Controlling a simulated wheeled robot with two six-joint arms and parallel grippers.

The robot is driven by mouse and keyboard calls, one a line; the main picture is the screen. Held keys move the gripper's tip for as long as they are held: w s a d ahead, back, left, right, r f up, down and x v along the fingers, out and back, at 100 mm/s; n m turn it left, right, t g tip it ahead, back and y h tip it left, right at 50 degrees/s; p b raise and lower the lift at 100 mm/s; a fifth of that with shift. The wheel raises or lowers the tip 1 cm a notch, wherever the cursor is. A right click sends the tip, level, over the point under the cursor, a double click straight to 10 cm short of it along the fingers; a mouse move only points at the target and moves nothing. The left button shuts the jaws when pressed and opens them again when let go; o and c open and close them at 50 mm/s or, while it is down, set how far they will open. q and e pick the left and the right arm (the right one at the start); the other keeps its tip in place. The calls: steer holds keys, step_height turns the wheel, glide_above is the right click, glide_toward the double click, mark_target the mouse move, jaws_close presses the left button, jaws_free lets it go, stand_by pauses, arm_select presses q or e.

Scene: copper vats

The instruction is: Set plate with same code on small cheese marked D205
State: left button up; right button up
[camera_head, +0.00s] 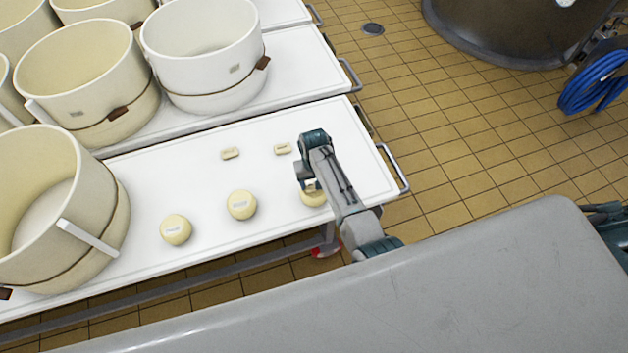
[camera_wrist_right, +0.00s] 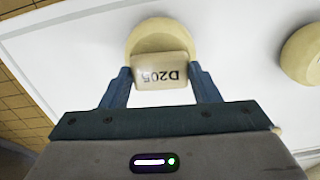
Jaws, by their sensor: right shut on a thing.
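My right gripper (camera_wrist_right: 162,85) is shut on a small cream plate (camera_wrist_right: 160,72) marked D205, whose code shows upside down in the right wrist view. The plate is in front of a small round cheese (camera_wrist_right: 158,32) and covers part of it; whether they touch I cannot tell. In the head view this cheese (camera_head: 313,197) is at the right end of the table, partly hidden by my right gripper (camera_head: 311,187). Two more cheeses (camera_head: 241,205) (camera_head: 175,229) stand to its left. Two other plates (camera_head: 230,153) (camera_head: 283,149) lie farther back. My left gripper is not in view.
The white table (camera_head: 190,180) has bare surface between the plates and cheeses. A large cream vat (camera_head: 60,205) stands at its left end. More vats (camera_head: 205,60) stand on a table behind. A metal handle (camera_head: 393,168) sticks out at the right edge.

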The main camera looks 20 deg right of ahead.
steer(key=shift+f+b, duration=0.35)
steer(key=shift+f, duration=0.2)
stand_by(0.9)
steer(key=o, duration=1.1)
steer(key=shift+c, duration=0.2)
steer(key=shift+r, duration=0.1)
